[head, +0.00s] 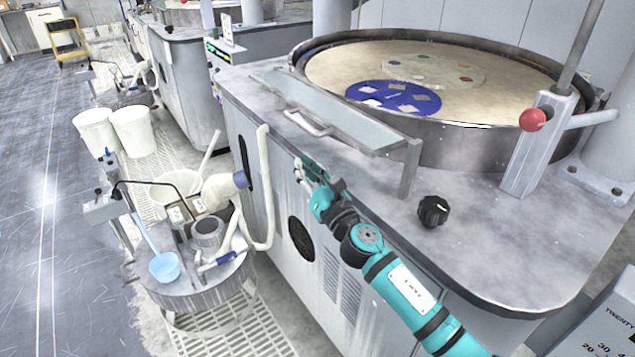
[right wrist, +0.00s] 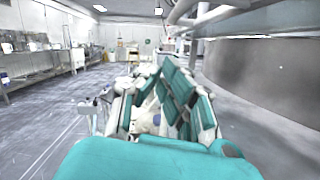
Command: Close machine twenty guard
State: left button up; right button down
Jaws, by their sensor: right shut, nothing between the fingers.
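The guard (head: 335,110) of the machine is a long, narrow, greyish see-through panel in front of the platen (head: 540,100), with a pale bar handle (head: 306,123) on its near side. A grey post (head: 409,168) stands at its right end. The panel looks nearly flat, its top face showing; I cannot tell its exact angle. My right gripper (head: 310,172), teal, is shut and empty, below the handle by the front edge of the machine top, apart from the handle. The right wrist view shows its fingers (right wrist: 165,105) but not the guard. My left gripper is out of view.
A black knob (head: 433,211) and a red ball-ended lever (head: 533,119) are on the machine top (head: 480,250). A cream hose (head: 265,185) hangs at the front left. A round side table (head: 195,300) with a blue ladle (head: 165,266) stands left. A sign reading "TWENTY" (head: 615,325) is lower right.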

jog(key=r+p, duration=0.2)
jog(key=d+r+p, duration=0.1)
jog(key=r, duration=0.1)
jog(key=shift+w, duration=0.25)
jog(key=shift+a, duration=0.1)
